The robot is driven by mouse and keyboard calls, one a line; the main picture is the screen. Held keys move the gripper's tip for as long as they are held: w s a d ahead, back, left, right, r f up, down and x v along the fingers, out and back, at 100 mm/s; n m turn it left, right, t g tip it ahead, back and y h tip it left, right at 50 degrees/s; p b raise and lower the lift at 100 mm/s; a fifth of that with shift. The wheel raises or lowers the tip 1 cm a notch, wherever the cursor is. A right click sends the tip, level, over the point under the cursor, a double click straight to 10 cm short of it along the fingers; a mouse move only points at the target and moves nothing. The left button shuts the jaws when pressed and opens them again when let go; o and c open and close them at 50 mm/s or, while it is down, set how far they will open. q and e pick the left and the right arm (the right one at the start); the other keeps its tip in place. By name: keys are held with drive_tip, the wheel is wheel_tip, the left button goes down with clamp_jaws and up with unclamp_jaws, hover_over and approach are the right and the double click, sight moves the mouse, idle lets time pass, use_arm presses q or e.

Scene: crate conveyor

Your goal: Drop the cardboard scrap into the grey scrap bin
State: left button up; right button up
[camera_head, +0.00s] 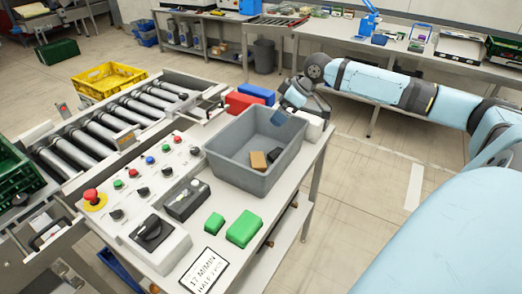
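A grey open bin (229,168) stands on the work table beside the control panel. A small brown piece (258,160), which may be the cardboard scrap, lies on its floor, next to a small black piece (274,155). My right gripper (283,112) reaches in from the right, over the far right part of the bin, above and apart from the brown piece. Its fingers are too small and overlapped to tell whether they are open or hold anything. My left gripper is not in view.
Red (243,102) and blue (257,93) blocks sit behind the bin, and green blocks (244,229) in front. The control panel (139,180) and roller conveyor (110,120) lie left. A dark round bin (264,56) stands on the floor behind. Floor to the right is clear.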

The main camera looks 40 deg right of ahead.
drive_tip(key=shift+v, duration=2.75)
